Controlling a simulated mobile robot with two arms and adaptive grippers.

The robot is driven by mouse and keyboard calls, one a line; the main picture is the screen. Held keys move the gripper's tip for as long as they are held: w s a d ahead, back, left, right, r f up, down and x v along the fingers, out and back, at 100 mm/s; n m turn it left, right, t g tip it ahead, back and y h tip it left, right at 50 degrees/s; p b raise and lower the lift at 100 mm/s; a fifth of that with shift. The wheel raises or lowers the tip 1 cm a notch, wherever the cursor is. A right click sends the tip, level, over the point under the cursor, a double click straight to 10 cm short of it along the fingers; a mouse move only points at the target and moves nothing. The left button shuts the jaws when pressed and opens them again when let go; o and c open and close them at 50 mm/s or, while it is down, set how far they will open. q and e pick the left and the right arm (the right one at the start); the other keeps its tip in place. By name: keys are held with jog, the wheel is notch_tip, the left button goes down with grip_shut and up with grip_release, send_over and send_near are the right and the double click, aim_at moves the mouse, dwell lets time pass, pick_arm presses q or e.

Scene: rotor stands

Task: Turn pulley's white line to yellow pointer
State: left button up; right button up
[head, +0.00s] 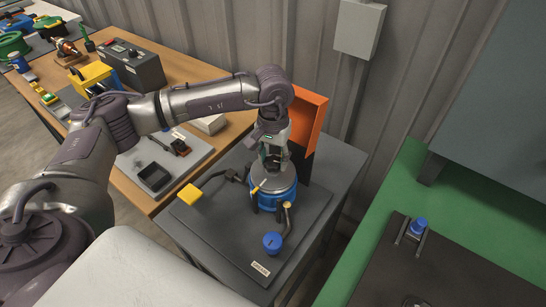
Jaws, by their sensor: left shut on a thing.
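The pulley (268,184) is a round silver-grey disc on top of a blue round stand (270,204), on a dark base plate. A small yellow pointer (255,190) shows at the disc's front left edge. My left gripper (273,165) reaches down from above and is shut on the raised middle part of the pulley. The gripper covers the middle and back of the disc. I cannot make out the white line, so its angle to the pointer cannot be told. My right gripper is not in view.
An orange panel (308,115) stands close behind the stand. A wooden bench with several devices is at left, a green bench (450,220) at right.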

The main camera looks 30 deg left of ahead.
pick_arm(q)
jog(key=shift+b, duration=0.45)
jog(key=shift+m, duration=0.3)
jog(key=o, duration=0.8)
jog(key=shift+r, duration=0.15)
jog(key=shift+r+p, duration=1.8)
jog(key=shift+r, duration=2.1)
jog(key=shift+f, duration=0.1)
